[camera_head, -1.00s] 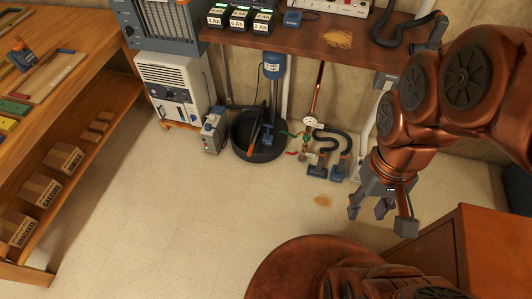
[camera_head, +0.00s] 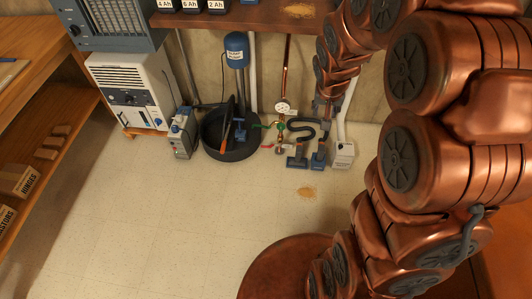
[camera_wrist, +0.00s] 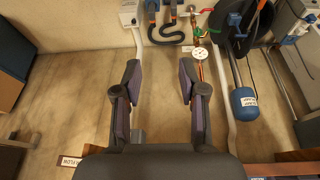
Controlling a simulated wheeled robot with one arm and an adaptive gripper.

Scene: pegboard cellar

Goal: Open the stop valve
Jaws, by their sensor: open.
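A copper pipe (camera_head: 286,70) runs down the back wall, with a round white gauge (camera_head: 283,107) on it. Below the gauge are a green handle (camera_head: 265,126) and a red handle (camera_head: 267,146); I cannot tell which belongs to the stop valve. In the wrist view, which shows the wall upside down, the gauge (camera_wrist: 199,54), green handle (camera_wrist: 205,41) and red handle (camera_wrist: 204,12) lie above and right of my gripper (camera_wrist: 157,82). My gripper is open, with nothing between its fingers. It does not show in the head view, where my arm fills the right side.
A black tub (camera_head: 233,148) and a blue cylinder (camera_head: 236,50) are left of the pipe. A black hose (camera_head: 310,130) with blue ends is right of it. A shelf (camera_head: 235,17) overhangs the pipe. A grey-blue box (camera_head: 182,133) stands further left.

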